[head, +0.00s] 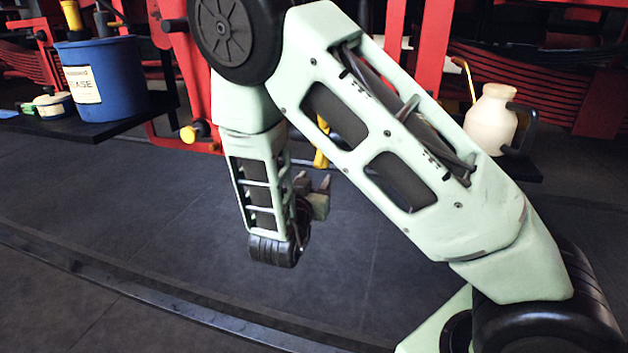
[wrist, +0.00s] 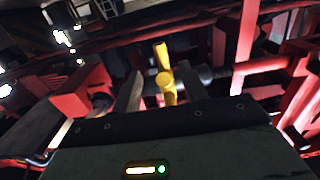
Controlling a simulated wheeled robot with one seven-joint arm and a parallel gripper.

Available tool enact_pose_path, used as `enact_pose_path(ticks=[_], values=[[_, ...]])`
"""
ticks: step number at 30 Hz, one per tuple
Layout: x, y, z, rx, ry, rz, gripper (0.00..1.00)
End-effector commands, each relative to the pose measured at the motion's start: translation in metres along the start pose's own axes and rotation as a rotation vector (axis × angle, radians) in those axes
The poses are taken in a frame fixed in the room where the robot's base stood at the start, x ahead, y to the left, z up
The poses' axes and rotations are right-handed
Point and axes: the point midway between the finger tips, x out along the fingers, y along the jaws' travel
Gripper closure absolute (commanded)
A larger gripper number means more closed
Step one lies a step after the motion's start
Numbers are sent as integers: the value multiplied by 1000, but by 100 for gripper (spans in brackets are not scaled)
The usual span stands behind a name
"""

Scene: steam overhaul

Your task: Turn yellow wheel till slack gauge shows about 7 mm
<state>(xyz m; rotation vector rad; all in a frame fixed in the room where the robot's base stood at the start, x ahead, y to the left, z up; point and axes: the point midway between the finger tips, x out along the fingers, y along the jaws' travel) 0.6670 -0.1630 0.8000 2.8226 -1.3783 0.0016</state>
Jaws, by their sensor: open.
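A yellow part, which looks like the yellow wheel (wrist: 167,88), shows beyond my fingers in the wrist view, with a round hub and a bar or rim standing up from it. Yellow pieces (head: 321,157) also show in the head view, mostly hidden behind my arm; I cannot tell if they are the same wheel. My gripper (head: 313,183) is open and empty, in front of the red frame. In the wrist view my gripper (wrist: 157,88) has its two fingers apart, with the yellow part in line between them and no visible contact. I cannot make out the slack gauge.
A blue bucket (head: 110,85) stands on a dark shelf at left. A cream jug (head: 490,120) stands on another at right. Red bars (wrist: 246,40) surround the yellow part. The dark floor in front is clear.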

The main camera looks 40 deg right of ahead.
Motion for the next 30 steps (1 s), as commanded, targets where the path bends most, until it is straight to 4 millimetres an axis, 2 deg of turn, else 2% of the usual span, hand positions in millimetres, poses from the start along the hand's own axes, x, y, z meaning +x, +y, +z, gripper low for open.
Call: enact_pose_path(ticks=[5,12,15,19,23,30], values=[[-3,-1,-15,-2,0,-2,56],[-16,-1,-66,-4,-3,-4,56],[-21,-1,-79,-3,-2,-2,56],[-24,-1,-87,-1,-1,-2,56],[-21,0,-86,0,-1,1,56],[3,0,-85,1,0,3,56]])
